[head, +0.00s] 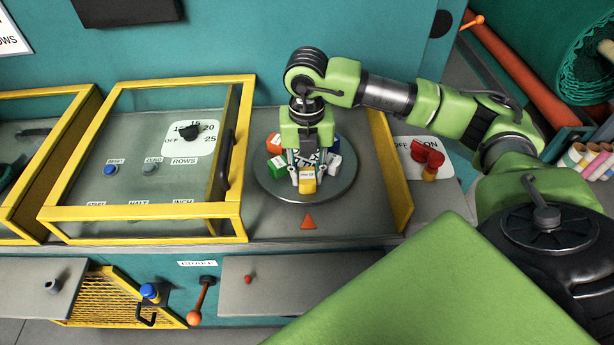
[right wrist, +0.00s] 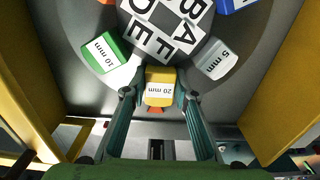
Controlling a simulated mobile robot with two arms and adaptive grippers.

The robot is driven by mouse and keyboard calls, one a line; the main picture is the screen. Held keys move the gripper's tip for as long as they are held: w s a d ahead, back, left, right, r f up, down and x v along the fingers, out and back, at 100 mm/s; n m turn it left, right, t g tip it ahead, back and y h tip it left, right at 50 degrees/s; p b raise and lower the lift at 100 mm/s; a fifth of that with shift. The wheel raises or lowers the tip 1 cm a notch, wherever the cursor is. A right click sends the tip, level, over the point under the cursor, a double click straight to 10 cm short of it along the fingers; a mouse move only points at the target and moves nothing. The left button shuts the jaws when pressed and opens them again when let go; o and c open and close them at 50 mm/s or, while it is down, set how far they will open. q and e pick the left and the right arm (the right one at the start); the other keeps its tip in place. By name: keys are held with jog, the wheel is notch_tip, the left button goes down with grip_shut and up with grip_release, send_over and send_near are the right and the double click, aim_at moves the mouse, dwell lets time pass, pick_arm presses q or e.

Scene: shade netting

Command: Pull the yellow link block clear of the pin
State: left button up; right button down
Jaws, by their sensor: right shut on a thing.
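The yellow link block (head: 307,184), labelled 20 mm, sits at the front of a round grey turntable (head: 265,182). It also shows in the right wrist view (right wrist: 159,92). My right gripper (head: 306,178) reaches down over the turntable and is shut on the yellow block, one finger on each side in the right wrist view (right wrist: 159,97). The block lies against the lettered hub (right wrist: 165,28). The pin is hidden, so I cannot tell whether the block is still on it. My left gripper is not in view.
A green 10 mm block (right wrist: 105,52) and a white 5 mm block (right wrist: 215,59) flank the yellow one closely. Orange (head: 275,143) and blue (head: 332,144) blocks sit behind. Yellow guards (head: 398,180) stand beside the turntable. A red switch (head: 428,155) is to the right.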

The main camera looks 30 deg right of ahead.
aim_at(307, 173)
jog(key=shift+r+p, duration=0.45)
jog(key=shift+r, duration=0.4)
jog(key=shift+r+p, duration=1.1)
jog(key=shift+r, duration=0.8)
jog(key=shift+r+p, duration=1.2)
jog(key=shift+r, duration=0.8)
